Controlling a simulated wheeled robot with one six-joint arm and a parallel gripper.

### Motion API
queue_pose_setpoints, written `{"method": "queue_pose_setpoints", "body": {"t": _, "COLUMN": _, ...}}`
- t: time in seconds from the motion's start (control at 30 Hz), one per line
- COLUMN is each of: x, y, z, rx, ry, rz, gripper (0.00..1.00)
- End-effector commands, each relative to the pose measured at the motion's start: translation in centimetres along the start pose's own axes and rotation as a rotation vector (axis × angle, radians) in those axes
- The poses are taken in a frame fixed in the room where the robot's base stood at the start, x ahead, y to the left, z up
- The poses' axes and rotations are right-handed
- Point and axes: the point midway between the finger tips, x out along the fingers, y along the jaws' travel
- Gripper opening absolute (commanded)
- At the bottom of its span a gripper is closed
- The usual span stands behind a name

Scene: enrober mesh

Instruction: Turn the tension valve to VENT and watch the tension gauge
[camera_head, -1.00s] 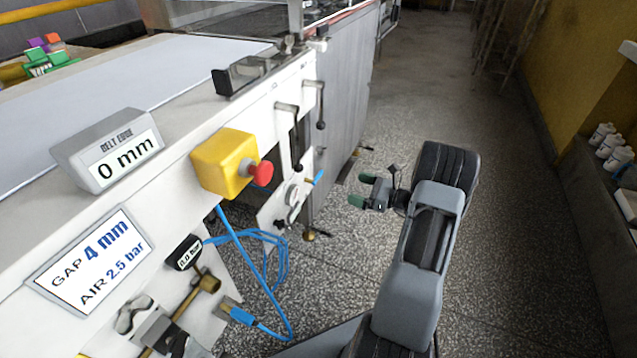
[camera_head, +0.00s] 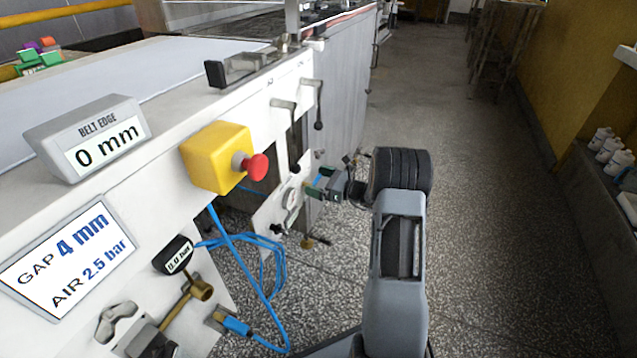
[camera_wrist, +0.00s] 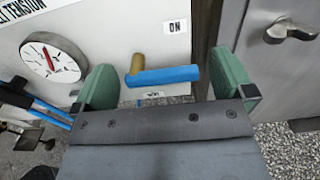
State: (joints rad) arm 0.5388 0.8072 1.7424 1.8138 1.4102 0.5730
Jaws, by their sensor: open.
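The tension valve has a blue lever handle (camera_wrist: 165,76) on a brass stem (camera_wrist: 137,63). In the wrist view the lever lies roughly level, pointing right from the stem. An ON label (camera_wrist: 174,27) is above and right of it; a smaller label (camera_wrist: 153,95) below is partly hidden and unreadable. The round white tension gauge (camera_wrist: 52,60) with a red needle is left of the valve; its reading is too small to tell. It also shows in the head view (camera_head: 291,199). My gripper (camera_head: 318,184) is open, its green fingers on either side of the lever, with visible gaps.
A yellow box with a red button (camera_head: 215,158), a BELT EDGE display reading 0 mm (camera_head: 95,137) and a blue hose (camera_head: 265,255) are on the near left of the machine. A metal door handle (camera_wrist: 290,27) is right of the valve. The aisle floor (camera_head: 480,210) is clear.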

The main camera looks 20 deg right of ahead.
Motion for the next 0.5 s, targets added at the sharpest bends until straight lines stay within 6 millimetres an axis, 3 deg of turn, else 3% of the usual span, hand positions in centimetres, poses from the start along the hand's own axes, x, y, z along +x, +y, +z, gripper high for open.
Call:
{"method": "queue_pose_setpoints", "body": {"t": 0.27, "x": 0.13, "y": 0.01, "z": 0.03, "rx": -0.001, "ry": 0.000, "rz": 0.000, "gripper": 1.00}}
{"method": "queue_pose_setpoints", "body": {"t": 0.5, "x": 0.12, "y": 0.02, "z": 0.02, "rx": 0.000, "ry": 0.000, "rz": 0.001, "gripper": 0.79}}
